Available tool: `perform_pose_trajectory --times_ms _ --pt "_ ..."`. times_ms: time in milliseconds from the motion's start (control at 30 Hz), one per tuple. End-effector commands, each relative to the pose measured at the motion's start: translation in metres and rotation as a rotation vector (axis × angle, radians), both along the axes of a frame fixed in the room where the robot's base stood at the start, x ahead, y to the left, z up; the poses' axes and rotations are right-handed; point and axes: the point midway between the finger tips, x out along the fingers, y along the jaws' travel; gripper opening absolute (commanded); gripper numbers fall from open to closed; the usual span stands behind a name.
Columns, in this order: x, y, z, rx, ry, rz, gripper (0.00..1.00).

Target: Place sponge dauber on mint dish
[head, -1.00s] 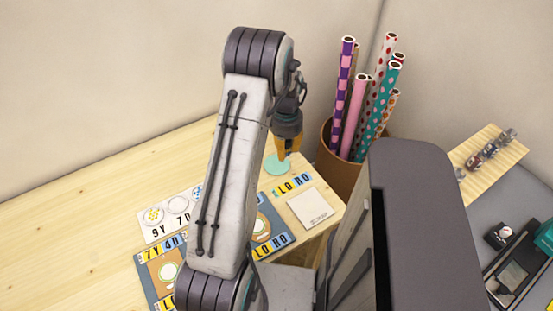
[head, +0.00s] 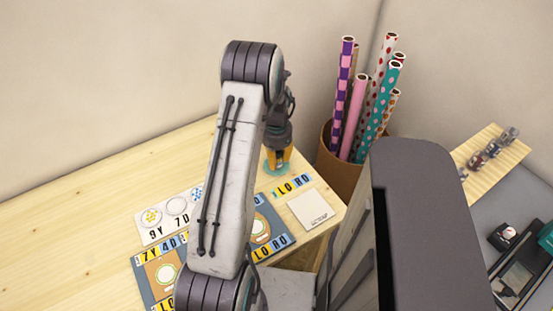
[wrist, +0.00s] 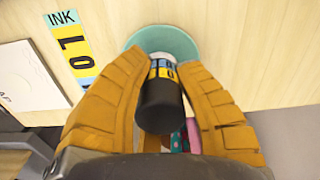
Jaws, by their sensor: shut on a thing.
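The sponge dauber (wrist: 158,104) has a black body, a blue and yellow label band and a pale end. It is held between the orange fingers of my gripper (wrist: 163,66), with the pale end pointing toward the mint dish (wrist: 184,38). In the wrist view the dauber overlaps the round dish; I cannot tell whether they touch. In the head view my gripper (head: 277,160) is right over the dish (head: 265,169), covering most of it. The dauber cannot be made out there.
A brown bin of patterned rolls (head: 338,165) stands right of the gripper. A white pad (head: 311,207) and a label strip (head: 293,185) lie in front of the dish. My arm hides part of the lettered cards. The table's left side is clear.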

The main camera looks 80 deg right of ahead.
Motion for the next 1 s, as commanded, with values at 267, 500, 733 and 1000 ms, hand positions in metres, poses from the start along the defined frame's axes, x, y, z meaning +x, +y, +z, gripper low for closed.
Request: perform_pose_trajectory --times_ms 267,500,733,1000 --pt "0.0 0.0 -0.003 0.0 0.0 0.0 0.33" --pt "0.0 0.0 -0.002 0.0 0.0 0.0 0.52" --pt "0.0 0.0 -0.002 0.0 0.0 0.0 0.52" --pt "0.0 0.0 0.023 -0.001 0.0 0.0 0.52"
